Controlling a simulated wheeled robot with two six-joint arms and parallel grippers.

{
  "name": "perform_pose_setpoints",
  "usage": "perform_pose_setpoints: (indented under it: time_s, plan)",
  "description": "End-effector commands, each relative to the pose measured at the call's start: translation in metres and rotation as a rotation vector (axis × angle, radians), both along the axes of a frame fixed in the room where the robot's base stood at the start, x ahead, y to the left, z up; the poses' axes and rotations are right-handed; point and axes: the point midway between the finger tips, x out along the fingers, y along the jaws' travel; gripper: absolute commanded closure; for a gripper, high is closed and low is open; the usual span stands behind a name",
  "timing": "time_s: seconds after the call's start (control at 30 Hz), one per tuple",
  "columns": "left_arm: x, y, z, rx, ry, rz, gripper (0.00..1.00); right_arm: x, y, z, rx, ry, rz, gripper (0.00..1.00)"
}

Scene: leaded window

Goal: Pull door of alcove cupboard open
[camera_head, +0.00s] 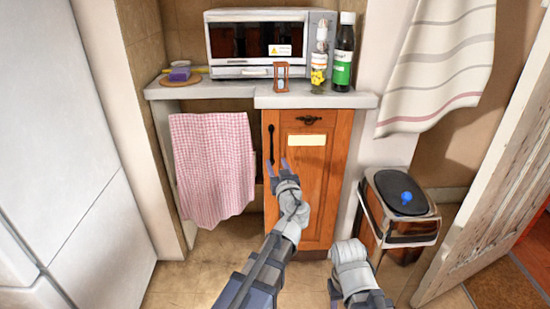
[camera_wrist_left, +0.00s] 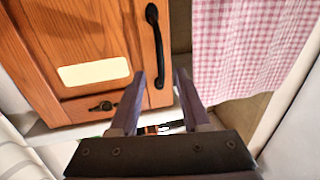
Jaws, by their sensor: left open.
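The alcove cupboard has an orange-brown wooden door (camera_head: 318,190), which looks closed. A black vertical handle (camera_head: 271,143) is on its left side. My left gripper (camera_head: 277,166) is open in front of the door, its fingers pointing up toward the handle's lower end. In the left wrist view, upside down, the handle (camera_wrist_left: 153,45) shows beyond the open fingers, one end lying between the tips (camera_wrist_left: 157,80). I cannot tell whether they touch it. The door (camera_wrist_left: 75,35) fills the left of that view. Of my right arm only a grey link shows; its gripper is not seen.
A pink checked cloth (camera_head: 212,165) hangs just left of the door. The counter (camera_head: 320,99) above bears a microwave (camera_head: 268,43), an hourglass (camera_head: 281,77) and a dark bottle (camera_head: 343,55). A bin (camera_head: 398,210) stands right of the cupboard. Floor (camera_head: 190,275) is bare in front.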

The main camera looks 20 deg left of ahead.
Motion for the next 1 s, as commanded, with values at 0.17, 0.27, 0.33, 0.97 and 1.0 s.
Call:
perform_pose_setpoints:
  time_s: [0.17,0.27,0.33,0.97,1.0]
  plan:
    - [0.010,0.005,0.000,0.000,0.001,0.002,0.53,0.000,0.000,0.000,0.000,0.000,0.000,0.50]
    - [0.021,0.010,0.000,0.000,0.001,0.002,0.53,0.000,0.000,0.000,0.000,0.000,0.000,0.50]
    - [0.031,0.015,0.000,0.000,0.001,0.003,0.53,0.000,0.000,0.000,0.000,0.000,0.000,0.50]
    - [0.069,0.036,0.000,0.000,0.002,0.001,0.56,0.000,0.000,0.000,0.000,0.000,0.000,0.50]
    - [0.069,0.036,0.000,0.000,0.002,0.001,0.61,0.000,0.000,0.000,0.000,0.000,0.000,0.50]
